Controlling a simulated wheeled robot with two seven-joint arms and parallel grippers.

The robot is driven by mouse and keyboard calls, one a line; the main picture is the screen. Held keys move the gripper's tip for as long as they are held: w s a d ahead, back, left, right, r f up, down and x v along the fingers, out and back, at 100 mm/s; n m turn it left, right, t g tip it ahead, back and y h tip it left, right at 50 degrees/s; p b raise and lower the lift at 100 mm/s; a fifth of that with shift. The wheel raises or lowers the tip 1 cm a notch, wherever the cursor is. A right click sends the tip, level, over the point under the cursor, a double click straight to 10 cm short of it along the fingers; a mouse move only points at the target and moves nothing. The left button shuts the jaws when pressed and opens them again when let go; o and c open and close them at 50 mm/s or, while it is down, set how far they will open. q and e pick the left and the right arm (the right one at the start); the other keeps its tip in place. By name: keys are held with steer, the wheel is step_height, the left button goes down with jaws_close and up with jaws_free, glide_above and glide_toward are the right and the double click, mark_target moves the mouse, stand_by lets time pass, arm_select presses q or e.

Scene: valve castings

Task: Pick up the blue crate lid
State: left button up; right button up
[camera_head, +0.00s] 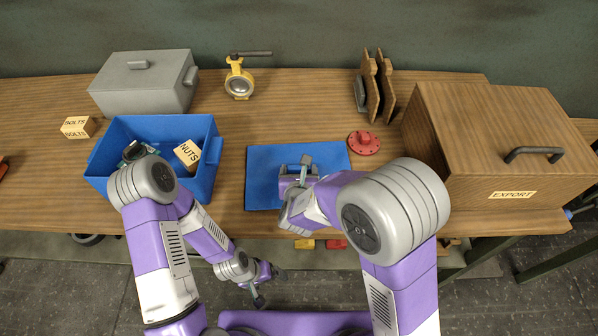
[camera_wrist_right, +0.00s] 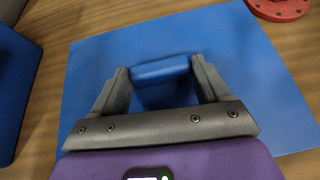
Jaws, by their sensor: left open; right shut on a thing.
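The blue crate lid (camera_head: 263,165) is a flat blue panel at the middle of the bench's front edge. It lies flat; I cannot tell whether it touches the bench. It fills much of the right wrist view (camera_wrist_right: 265,70), with a raised blue handle (camera_wrist_right: 160,70) in its middle. My right gripper (camera_head: 300,172) is over the lid, its fingers (camera_wrist_right: 161,76) shut on both ends of that handle. My left gripper (camera_head: 270,288) is open and empty, low in front of the bench. The open blue crate (camera_head: 208,182) stands left of the lid.
A NUTS block (camera_head: 188,154) is in the crate. A grey lidded box (camera_head: 145,85), a BOLTS block (camera_head: 77,127) and a yellow valve (camera_head: 239,82) stand behind. A red flange (camera_head: 363,143), brown boards (camera_head: 372,88) and a wooden EXPORT box (camera_head: 470,150) are to the right.

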steer(key=shift+c, duration=1.2)
steer(key=shift+r, duration=0.15)
